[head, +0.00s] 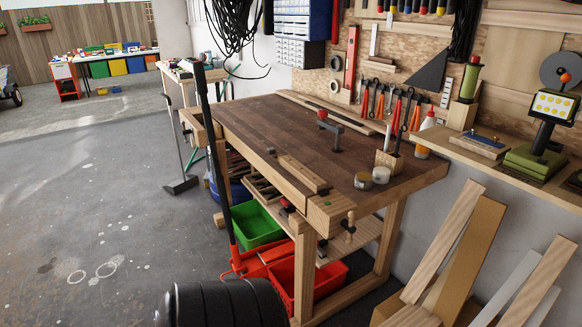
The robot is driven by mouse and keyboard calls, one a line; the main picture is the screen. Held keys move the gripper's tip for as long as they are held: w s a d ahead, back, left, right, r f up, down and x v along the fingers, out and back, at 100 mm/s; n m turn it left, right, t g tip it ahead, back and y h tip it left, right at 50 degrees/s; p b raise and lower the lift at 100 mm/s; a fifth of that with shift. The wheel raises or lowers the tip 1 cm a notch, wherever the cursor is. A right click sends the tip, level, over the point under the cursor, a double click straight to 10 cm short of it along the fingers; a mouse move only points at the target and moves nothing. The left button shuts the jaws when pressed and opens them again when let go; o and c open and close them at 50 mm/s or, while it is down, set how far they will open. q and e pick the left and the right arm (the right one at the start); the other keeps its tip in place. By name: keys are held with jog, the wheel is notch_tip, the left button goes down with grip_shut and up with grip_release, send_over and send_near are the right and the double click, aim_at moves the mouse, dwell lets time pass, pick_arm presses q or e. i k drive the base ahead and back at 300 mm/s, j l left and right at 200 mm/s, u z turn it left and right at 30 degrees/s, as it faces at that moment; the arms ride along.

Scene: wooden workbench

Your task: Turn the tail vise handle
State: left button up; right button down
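The wooden workbench (240,117) stands in the middle of the head view. The tail vise (328,211) is the pale wooden block at its near corner. The tail vise handle (349,227) appears as a small dark screw end with a bar, sticking out from the near right end of the bench, just below the top. The bar looks roughly upright, but it is too small to tell its exact angle. Neither of my grippers shows in the head view, and nothing is seen touching the handle.
Two small round tins (371,179) and a wooden tool holder (388,161) stand near the bench's right end. A green crate (257,222) and a red crate (330,281) sit below. Leaning boards (470,245) stand at the lower right. Open floor (90,210) lies left.

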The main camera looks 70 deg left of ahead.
aim_at(348, 226)
jog(key=u, duration=1.75)
